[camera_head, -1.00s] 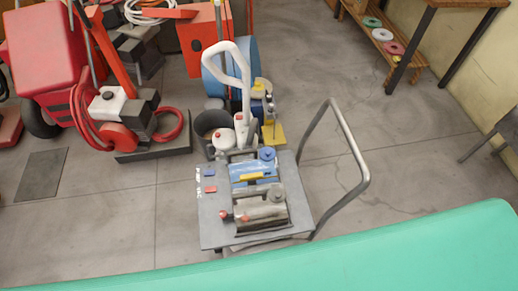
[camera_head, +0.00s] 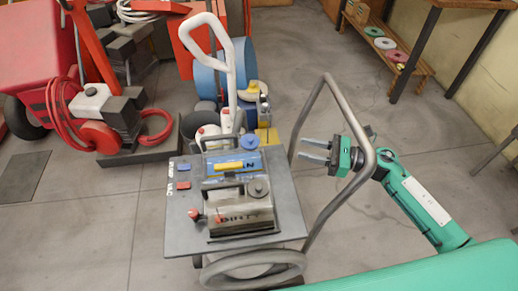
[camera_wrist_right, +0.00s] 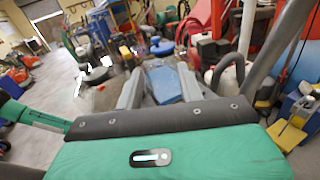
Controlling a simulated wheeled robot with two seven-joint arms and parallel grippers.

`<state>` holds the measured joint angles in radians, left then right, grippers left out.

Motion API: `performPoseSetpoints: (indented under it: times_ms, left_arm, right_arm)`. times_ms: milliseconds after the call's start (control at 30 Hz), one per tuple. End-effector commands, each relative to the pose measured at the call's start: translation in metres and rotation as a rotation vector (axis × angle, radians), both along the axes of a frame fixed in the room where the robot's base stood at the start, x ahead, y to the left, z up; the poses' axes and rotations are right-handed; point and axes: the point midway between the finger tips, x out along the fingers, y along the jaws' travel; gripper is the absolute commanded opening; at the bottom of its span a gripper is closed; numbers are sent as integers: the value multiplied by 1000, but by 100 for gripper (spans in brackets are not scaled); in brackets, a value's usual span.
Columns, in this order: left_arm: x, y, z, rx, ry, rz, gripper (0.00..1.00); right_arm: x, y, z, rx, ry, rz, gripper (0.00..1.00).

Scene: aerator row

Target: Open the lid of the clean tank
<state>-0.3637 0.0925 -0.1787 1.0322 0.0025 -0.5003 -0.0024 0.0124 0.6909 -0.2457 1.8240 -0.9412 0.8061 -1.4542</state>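The blue tank (camera_head: 232,167) with a yellow handle (camera_head: 228,166) and a round blue lid (camera_head: 249,142) sits at the back of the cart top; I take it for the clean tank. The lid is on. In front of it stands the grey tank (camera_head: 240,212) marked "DIRTY", with a dark round lid (camera_head: 258,188). My right gripper (camera_head: 313,151) is open and empty, right of the blue tank, beside the cart's handle and apart from the tank. In the right wrist view its fingers (camera_wrist_right: 160,88) stand apart, with a blue thing beyond. My left gripper is not in view.
The cart's tubular handle (camera_head: 357,140) rises in front of my right forearm. The cart top (camera_head: 178,225) has red and blue pieces at its left. A white-handled machine (camera_head: 229,70) stands behind. A low shelf (camera_head: 408,67) stands farther back.

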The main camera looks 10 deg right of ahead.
Motion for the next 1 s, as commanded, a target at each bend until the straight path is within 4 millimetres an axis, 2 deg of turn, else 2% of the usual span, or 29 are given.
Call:
performPoseSetpoints:
  times_ms: [100, 267, 500, 700, 833, 1000]
  left_arm:
    - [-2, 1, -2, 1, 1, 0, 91]
    - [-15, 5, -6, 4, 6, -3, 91]
    - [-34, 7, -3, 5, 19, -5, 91]
    - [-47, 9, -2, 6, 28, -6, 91]
    - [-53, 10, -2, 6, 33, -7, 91]
    - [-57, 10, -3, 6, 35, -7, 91]
  right_arm:
    - [-3, 8, 5, -29, -46, 27, 38]
    - [5, 27, 8, -27, -46, 28, 38]
    - [26, 76, 9, -24, -45, 25, 38]
    - [40, 109, 8, -23, -43, 25, 38]
    - [45, 123, 6, -24, -43, 24, 38]
    - [48, 130, 4, -26, -42, 24, 38]
